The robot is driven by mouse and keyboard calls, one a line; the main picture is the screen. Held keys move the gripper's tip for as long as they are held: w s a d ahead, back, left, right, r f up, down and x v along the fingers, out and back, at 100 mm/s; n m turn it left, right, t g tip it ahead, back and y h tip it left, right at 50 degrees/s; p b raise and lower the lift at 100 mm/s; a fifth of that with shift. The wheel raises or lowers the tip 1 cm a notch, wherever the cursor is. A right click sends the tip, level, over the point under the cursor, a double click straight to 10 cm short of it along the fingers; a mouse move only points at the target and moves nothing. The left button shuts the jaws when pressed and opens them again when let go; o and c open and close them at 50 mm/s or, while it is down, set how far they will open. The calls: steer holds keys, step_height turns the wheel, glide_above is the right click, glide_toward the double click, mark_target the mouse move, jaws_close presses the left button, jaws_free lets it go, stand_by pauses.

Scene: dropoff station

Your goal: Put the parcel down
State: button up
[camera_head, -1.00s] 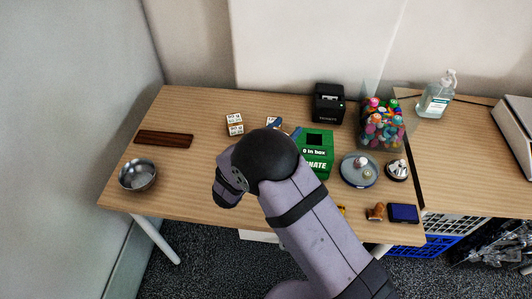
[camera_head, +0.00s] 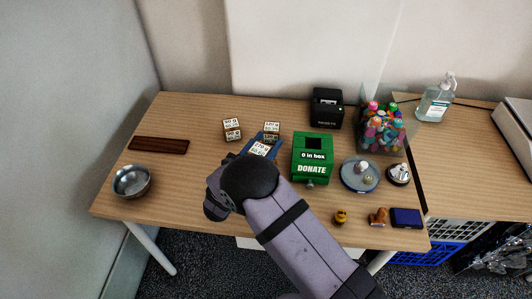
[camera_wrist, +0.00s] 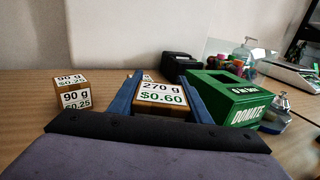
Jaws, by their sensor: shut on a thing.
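The parcel (camera_head: 259,150) is a small cardboard box with a white top label; in the wrist view the parcel (camera_wrist: 162,94) reads 270 g, $0.60. My gripper (camera_head: 266,141) has blue fingers, one on each side of it; in the wrist view my gripper (camera_wrist: 163,84) is shut on the parcel. Its label faces up and it looks level. My arm hides its near side in the head view, and I cannot tell whether its underside touches the wooden table (camera_head: 190,195). A 90 g parcel (camera_head: 232,129) stands to the left, and another labelled parcel (camera_head: 271,131) stands just behind.
A green donation box (camera_head: 312,158) stands close on the right. Behind it is a black printer (camera_head: 327,108), with a clear bin of colourful items (camera_head: 382,127) beyond. A metal bowl (camera_head: 131,181) and brown tray (camera_head: 159,146) are left, with bare table between.

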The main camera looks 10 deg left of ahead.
steer(key=shift+f, duration=2.25)
steer(key=shift+f, duration=0.1)
steer(key=shift+f, duration=0.15)
steer(key=o, duration=1.2)
steer(key=shift+r, duration=0.25)
steer(key=b+v, duration=0.1)
steer(key=v, duration=0.9)
steer(key=shift+s+a+f, duration=0.1)
steer(key=shift+s+a, duration=0.1)
steer(key=shift+s, duration=0.15)
steer(key=shift+o, duration=0.6)
steer(key=shift+s+a+b, duration=0.15)
steer(key=shift+s+b, duration=0.15)
steer(key=shift+s, duration=0.3)
